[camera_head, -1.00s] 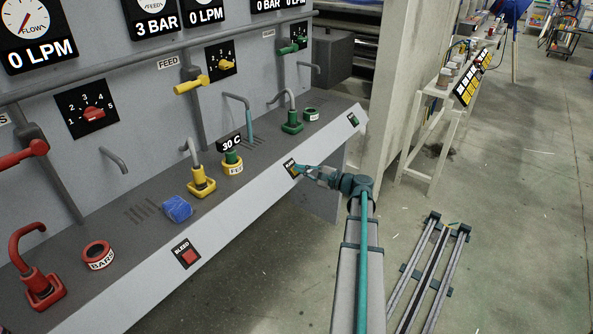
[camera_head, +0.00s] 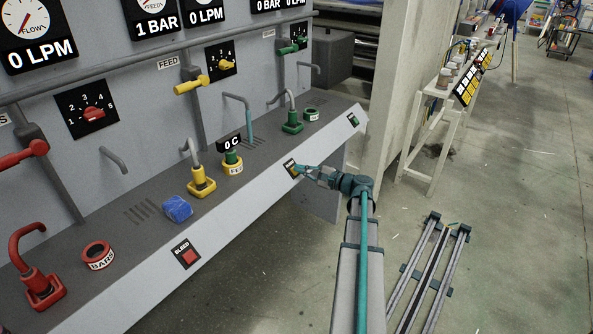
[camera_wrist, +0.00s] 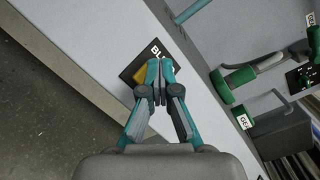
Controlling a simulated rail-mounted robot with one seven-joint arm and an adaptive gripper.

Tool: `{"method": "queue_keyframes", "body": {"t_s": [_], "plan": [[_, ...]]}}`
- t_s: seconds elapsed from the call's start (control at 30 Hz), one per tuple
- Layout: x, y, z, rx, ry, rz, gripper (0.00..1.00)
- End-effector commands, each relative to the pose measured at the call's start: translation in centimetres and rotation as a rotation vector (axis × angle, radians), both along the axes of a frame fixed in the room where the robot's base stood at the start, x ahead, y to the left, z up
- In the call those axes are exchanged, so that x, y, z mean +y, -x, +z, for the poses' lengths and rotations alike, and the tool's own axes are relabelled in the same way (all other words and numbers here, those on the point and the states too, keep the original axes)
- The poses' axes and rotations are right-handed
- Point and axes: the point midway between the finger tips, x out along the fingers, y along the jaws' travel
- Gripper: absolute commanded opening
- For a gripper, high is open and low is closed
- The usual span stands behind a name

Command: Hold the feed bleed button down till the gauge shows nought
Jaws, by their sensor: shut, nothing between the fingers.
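My gripper (camera_head: 304,170) is shut and empty, its fingertips at the yellow feed bleed button (camera_head: 293,168) on the sloping front of the bench. In the wrist view my gripper (camera_wrist: 160,68) covers part of the black bleed plate, and an edge of the yellow button (camera_wrist: 140,75) shows beside the fingertips. The fingertips seem to touch the button; how far it is pressed is hidden. The feed pressure gauge (camera_head: 156,12) at the top reads 1 BAR; its dial is partly cut off by the picture's edge.
A red bleed button (camera_head: 188,256) lies left and a green one (camera_head: 353,120) right on the same front. The floor to the right holds rails (camera_head: 433,270).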

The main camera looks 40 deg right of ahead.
Motion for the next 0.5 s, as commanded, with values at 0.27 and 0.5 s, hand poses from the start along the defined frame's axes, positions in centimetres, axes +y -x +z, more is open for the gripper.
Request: {"method": "queue_keyframes", "body": {"t_s": [0.27,0.5], "plan": [[-0.02,0.09,0.09,0.001,0.001,0.0,0.0],[-0.2,0.78,0.87,0.0,0.001,-0.001,0.0]]}}
